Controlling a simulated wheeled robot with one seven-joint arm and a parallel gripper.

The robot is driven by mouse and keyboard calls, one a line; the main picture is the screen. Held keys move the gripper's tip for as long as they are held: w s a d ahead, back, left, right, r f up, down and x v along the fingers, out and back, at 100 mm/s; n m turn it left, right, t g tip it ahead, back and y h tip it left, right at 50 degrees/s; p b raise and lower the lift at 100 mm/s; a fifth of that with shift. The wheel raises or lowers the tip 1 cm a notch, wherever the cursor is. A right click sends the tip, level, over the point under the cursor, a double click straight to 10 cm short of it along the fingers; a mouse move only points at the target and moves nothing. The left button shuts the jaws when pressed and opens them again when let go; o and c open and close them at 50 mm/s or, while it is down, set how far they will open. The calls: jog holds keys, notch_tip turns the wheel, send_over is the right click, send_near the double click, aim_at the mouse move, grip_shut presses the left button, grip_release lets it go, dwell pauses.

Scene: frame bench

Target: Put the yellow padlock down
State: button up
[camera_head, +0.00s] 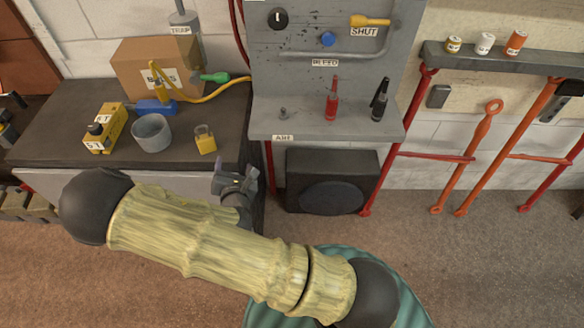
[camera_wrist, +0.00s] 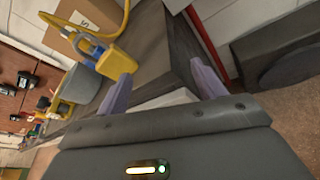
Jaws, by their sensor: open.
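The yellow padlock (camera_head: 205,143) stands on the dark bench top (camera_head: 75,135), near its front right part, just right of a grey cup. It also shows in the wrist view (camera_wrist: 116,63), beyond the tip of the left finger. My gripper (camera_head: 233,178) is at the bench's front right corner, to the right of and nearer than the padlock. In the wrist view my gripper (camera_wrist: 164,80) has its two purple-grey fingers wide apart, with nothing between them. The padlock is outside the fingers, and I cannot tell whether the left finger touches it.
On the bench are the grey cup (camera_head: 152,132), a yellow box (camera_head: 106,128), a blue item (camera_head: 157,106) and a cardboard box (camera_head: 157,68) with a yellow hose. A grey panel (camera_head: 325,125) with a shelf stands to the right. A dark box (camera_head: 333,180) sits beneath it.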

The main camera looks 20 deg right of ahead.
jog(key=s+d+r+m+g+y, duration=0.1)
jog(key=s+d+r+m+g, duration=0.5)
jog(key=m, duration=0.8)
jog(key=s+d+r+m+g+y, duration=0.1)
jog(key=s+d+r+m+g, duration=0.5)
jog(key=m, duration=0.8)
jog(key=s+d+r, duration=0.1)
jog(key=s, duration=0.2)
jog(key=shift+s+m, duration=0.2)
jog(key=shift+m, duration=0.2)
jog(key=shift+r, duration=0.1)
jog(key=shift+c, duration=0.4)
